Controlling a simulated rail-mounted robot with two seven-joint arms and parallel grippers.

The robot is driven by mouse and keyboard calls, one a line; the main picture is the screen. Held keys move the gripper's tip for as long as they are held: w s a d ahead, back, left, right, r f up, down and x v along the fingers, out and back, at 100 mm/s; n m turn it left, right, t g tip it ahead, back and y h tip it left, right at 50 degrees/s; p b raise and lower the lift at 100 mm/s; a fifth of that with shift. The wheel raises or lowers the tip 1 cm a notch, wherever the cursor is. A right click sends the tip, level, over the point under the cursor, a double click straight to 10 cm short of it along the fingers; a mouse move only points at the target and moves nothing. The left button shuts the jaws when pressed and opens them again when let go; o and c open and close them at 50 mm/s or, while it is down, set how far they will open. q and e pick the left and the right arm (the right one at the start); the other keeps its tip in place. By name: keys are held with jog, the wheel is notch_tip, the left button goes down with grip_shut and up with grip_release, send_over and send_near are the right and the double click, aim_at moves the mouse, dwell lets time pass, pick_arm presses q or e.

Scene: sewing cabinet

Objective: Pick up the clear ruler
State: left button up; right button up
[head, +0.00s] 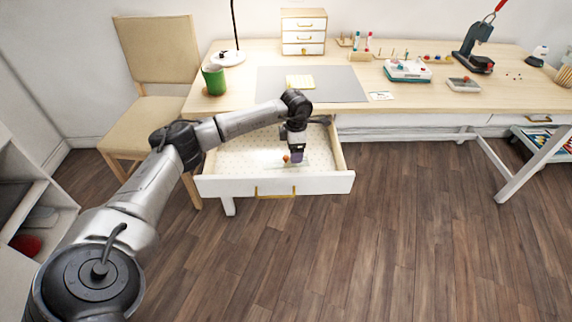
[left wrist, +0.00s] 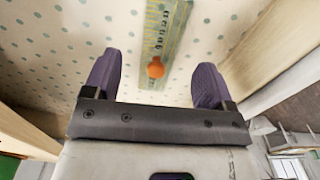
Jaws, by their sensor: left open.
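The clear ruler (left wrist: 164,30) lies flat on the dotted bottom of the open drawer, with a yellow-green strip and dark markings. A small orange knob (left wrist: 155,68) is on it. In the head view the orange knob (head: 286,158) shows beside my left gripper (head: 296,156), which is down inside the drawer near its front wall. In the left wrist view the purple fingers of my left gripper (left wrist: 158,66) are spread, one on each side of the knob, with nothing held. Much of the ruler is hard to see in the head view. My right gripper is not in view.
The white drawer (head: 225,187) is pulled out below the wooden desk (head: 235,100), its walls close around my left gripper. A beige chair (head: 157,50) stands at the left. A grey mat (head: 345,85), small drawer box (head: 303,30) and green cup (head: 214,80) are on the desk.

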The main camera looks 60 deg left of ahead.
aim_at(286, 160)
pick_arm(q)
notch_tip(286, 160, down, 4)
jog(key=shift+d+f+b, duration=0.1)
jog(key=shift+b, duration=0.95)
jog(key=shift+c, duration=0.3)
jog(key=shift+c, duration=0.8)
jog(key=c, duration=0.8)
jog(key=shift+r, duration=0.25)
